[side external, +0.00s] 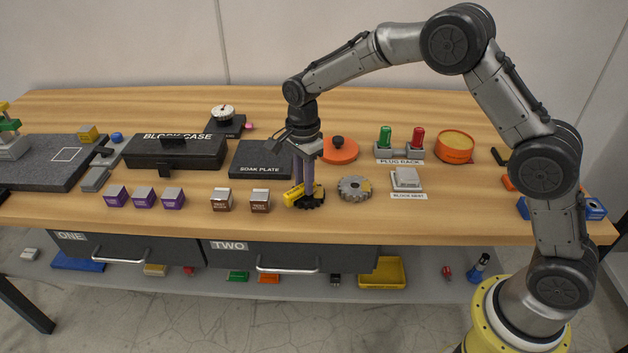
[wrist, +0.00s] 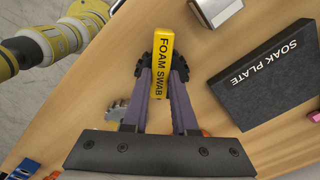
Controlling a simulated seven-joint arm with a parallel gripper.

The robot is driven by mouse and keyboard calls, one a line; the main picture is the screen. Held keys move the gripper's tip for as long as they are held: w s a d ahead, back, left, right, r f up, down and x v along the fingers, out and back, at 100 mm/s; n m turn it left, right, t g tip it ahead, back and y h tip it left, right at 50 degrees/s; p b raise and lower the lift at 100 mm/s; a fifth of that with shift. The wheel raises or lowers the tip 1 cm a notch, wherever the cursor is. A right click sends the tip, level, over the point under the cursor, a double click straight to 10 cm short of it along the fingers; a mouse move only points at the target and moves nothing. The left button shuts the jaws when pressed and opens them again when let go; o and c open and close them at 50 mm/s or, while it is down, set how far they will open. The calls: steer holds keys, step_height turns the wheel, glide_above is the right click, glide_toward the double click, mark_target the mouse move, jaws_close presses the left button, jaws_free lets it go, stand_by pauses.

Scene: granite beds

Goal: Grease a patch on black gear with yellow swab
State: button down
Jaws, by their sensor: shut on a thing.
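My gripper (side external: 303,186) points down near the front of the table, with its two purple fingers shut on the yellow swab (side external: 291,194). The swab is a yellow block lettered FOAM SWAB; in the wrist view it lies between the fingers (wrist: 160,75). The black gear (side external: 315,200) is directly under or against the swab, and its teeth stick out on both sides of it in the wrist view (wrist: 181,66). The swab and fingers hide most of the gear. I cannot tell whether the swab touches the gear's face or is just above it.
A grey gear (side external: 355,188) lies close on the right. The soak plate (side external: 262,160) is behind to the left, and brown-labelled blocks (side external: 260,200) stand left. An orange lidded disc (side external: 340,151), plug rack (side external: 400,152) and block nest (side external: 406,180) are behind and right.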

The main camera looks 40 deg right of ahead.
steer(key=shift+r, duration=4.05)
